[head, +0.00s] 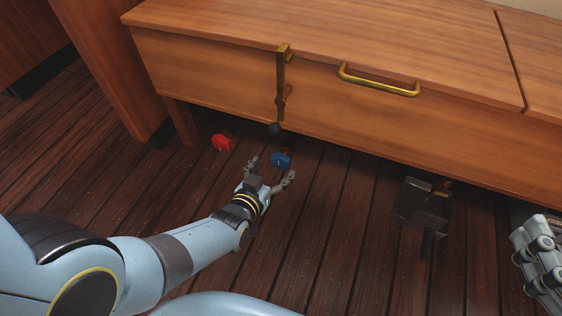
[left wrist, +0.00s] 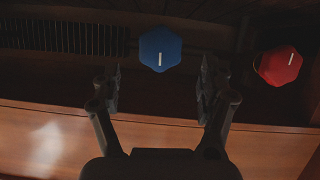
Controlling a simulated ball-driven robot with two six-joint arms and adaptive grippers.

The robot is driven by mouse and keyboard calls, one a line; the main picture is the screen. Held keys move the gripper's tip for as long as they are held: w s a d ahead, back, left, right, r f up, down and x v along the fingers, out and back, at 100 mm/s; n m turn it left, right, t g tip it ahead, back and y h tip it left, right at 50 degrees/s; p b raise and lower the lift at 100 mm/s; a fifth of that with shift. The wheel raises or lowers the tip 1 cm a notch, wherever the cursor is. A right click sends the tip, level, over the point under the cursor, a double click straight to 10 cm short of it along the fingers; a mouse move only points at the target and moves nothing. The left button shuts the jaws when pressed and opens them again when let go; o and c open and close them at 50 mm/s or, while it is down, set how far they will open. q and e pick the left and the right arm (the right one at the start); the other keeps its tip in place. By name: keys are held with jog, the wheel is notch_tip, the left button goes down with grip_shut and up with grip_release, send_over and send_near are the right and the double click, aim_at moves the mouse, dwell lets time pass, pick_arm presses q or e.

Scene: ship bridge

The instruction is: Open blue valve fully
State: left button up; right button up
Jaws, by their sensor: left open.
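The blue valve (head: 281,160) is a small knob low under the wooden cabinet, with a white mark on its face. It also shows in the left wrist view (left wrist: 160,50), ahead of and between my fingers, its white mark upright in that picture. My left gripper (head: 270,172) is open and close to the blue valve. In the left wrist view my left gripper (left wrist: 160,85) has a finger on each side and nothing between the tips. I cannot tell if a finger touches the valve. My right gripper (head: 540,260) is at the right edge, partly cut off.
A red valve (head: 222,142) sits left of the blue one in the head view. The wooden cabinet (head: 220,85) overhangs both, with a brass latch (head: 281,75) and a brass handle (head: 380,82). A dark box (head: 424,205) stands at right. Floor between is clear.

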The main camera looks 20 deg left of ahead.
aim_at(279, 163)
pick_arm(q)
jog(key=b+x, duration=0.1)
jog(key=x, duration=0.2)
jog(key=shift+w+f+b, duration=0.15)
jog(key=shift+f+b, duration=0.1)
jog(key=shift+b, duration=0.15)
jog(key=b+x, duration=0.1)
jog(key=x, duration=0.1)
jog(key=shift+w, duration=0.35)
jog(key=shift+w+b, duration=0.15)
jog(key=shift+b, duration=0.15)
pick_arm(e)
notch_tip(279, 163, up, 21)
jog(key=w+a+n+t+y, duration=0.1)
jog(key=a+n+t+y, duration=0.1)
jog(key=n+t+y, duration=0.3)
jog(key=t+y, duration=0.2)
jog(key=t, duration=0.2)
jog(key=shift+a+r, duration=0.2)
jog(key=shift+a, duration=0.1)
pick_arm(q)
jog(key=shift+c, duration=0.4)
jog(key=c, duration=1.1)
